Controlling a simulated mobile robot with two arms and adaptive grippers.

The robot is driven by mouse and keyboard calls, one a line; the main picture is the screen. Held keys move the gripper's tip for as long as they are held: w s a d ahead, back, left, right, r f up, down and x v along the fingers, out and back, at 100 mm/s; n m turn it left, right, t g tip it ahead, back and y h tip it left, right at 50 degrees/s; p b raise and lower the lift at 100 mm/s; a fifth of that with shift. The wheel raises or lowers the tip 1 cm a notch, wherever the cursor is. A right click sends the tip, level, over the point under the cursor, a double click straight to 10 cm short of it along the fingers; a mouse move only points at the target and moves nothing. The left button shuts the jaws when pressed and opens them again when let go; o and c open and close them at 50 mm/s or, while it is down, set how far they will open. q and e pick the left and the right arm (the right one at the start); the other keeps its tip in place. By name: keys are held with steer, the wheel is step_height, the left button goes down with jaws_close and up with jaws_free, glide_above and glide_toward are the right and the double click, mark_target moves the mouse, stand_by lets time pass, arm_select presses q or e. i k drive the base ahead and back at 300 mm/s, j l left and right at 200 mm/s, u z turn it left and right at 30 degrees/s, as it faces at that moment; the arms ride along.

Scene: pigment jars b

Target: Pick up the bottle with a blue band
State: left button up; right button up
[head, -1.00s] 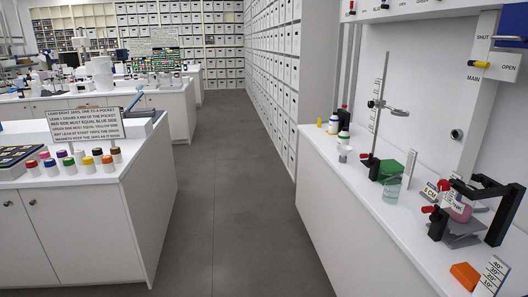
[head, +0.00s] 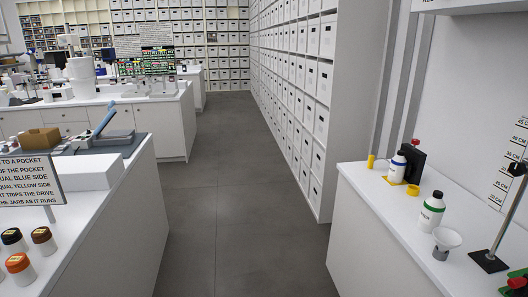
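A white bottle with a dark cap and a blue band (head: 397,170) stands upright near the far end of the right counter. A yellow patch shows at its base. A second white bottle, with a green band (head: 431,212) and black cap, stands nearer on the same counter. Neither of my grippers is in view.
A funnel (head: 446,240) and stand (head: 490,260) are nearer. The grey aisle floor (head: 230,200) is clear.

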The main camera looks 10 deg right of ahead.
mark_target(398, 164)
steer(key=i, duration=1.15)
steer(key=i+z, duration=0.1)
steer(key=i, duration=1.1)
steer(key=i+z, duration=0.45)
steer(key=i+j+z, duration=0.25)
steer(key=i+z, duration=0.25)
steer(key=i+j+z, duration=0.3)
steer(key=z, duration=0.15)
